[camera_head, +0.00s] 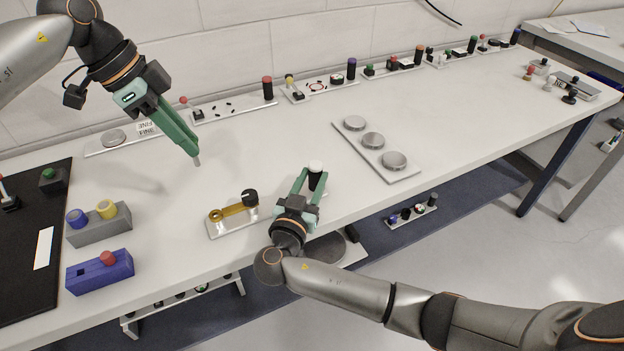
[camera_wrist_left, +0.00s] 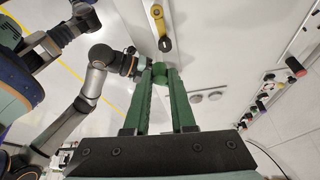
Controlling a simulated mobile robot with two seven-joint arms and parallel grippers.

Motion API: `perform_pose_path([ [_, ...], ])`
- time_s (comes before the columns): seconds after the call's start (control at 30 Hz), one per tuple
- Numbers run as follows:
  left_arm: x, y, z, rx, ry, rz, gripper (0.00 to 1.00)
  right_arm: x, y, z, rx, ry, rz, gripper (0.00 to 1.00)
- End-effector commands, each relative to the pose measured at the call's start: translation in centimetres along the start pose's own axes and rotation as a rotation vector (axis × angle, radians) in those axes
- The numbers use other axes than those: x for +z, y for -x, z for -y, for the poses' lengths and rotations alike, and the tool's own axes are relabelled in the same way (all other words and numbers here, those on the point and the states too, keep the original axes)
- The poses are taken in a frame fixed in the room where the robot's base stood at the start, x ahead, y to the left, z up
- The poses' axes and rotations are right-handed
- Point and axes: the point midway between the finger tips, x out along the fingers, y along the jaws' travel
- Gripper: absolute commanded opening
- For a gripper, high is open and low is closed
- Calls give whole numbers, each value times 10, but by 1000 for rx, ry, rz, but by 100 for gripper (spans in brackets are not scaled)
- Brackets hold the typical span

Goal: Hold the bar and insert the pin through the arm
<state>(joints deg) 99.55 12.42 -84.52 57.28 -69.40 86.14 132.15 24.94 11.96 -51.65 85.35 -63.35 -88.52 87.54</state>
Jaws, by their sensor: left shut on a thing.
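A yellow arm (camera_head: 234,212) lies on a white plate (camera_head: 222,229), with a ring at its left end and a black knob (camera_head: 250,197) at its right. The arm also shows in the left wrist view (camera_wrist_left: 158,20). Most of the pin is hidden by the fingers. My right gripper (camera_head: 313,171) is right of the plate, its fingers apart either side of a black cylinder with a white top (camera_head: 316,167). I cannot tell whether they touch it.
A grey block (camera_head: 100,233) with blue and yellow rings and a blue block (camera_head: 98,279) with a red knob stand at left. A white plate with round discs (camera_head: 405,176) lies at centre right. Several small boards line the wall. The table's front edge is near my right gripper.

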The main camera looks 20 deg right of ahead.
Motion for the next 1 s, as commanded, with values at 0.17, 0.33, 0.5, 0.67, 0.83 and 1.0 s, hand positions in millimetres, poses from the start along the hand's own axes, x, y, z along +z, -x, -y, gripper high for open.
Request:
perform_pose_path([
  [0.17, 0, 0, 0, 0, 0, 0, 0, 0, 0, 0, 0, 0, 1, 18],
  [0.33, 0, 0, 0, 0, 0, 0, 0, 0, 0, 0, 0, 0, 1, 0],
  [0.5, 0, 0, 0, 0, 0, 0, 0, 0, 0, 0, 0, 0, 1, 0],
  [0.67, 0, 0, 0, 0, 0, 0, 0, 0, 0, 0, 0, 0, 1, 0],
  [0.83, 0, 0, 0, 0, 0, 0, 0, 0, 0, 0, 0, 0, 1, 0],
  [1.0, 0, 0, 0, 0, 0, 0, 0, 0, 0, 0, 0, 0, 1, 0],
])
